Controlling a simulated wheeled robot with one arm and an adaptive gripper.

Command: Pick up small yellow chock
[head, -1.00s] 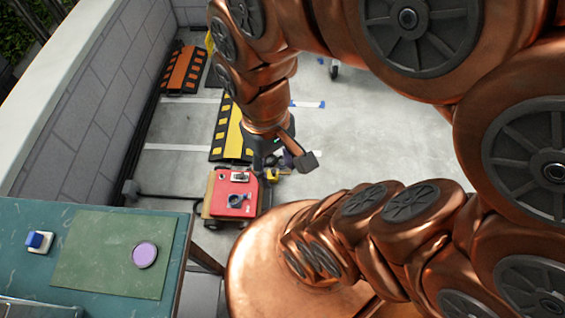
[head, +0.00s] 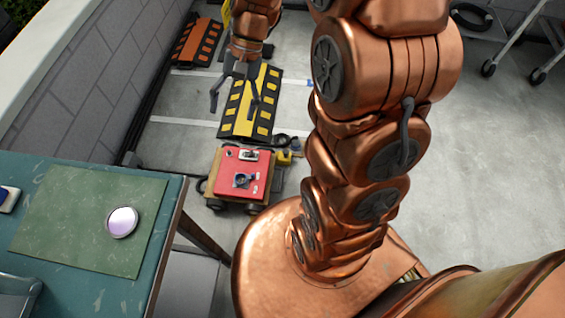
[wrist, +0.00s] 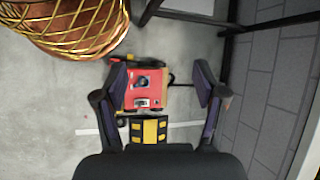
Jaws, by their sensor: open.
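A small yellow block (head: 284,157), which looks like the chock, sits just right of the red-topped wheeled cart (head: 228,184) in the head view. It is too small there to make out its shape. In the wrist view I cannot pick it out; my left finger may hide it. My gripper (head: 235,98) is open and empty, over the yellow and black ramp beyond the cart. In the wrist view my gripper (wrist: 160,75) has its fingers spread, with the cart (wrist: 145,88) showing between them, well below.
The yellow-striped ramp (head: 240,122) lies behind the cart, and an orange ramp (head: 197,42) stands farther back by the grey block wall (head: 85,75). A green table (head: 90,290) with a mat and a lilac disc is at left. Open floor (head: 460,130) lies to the right.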

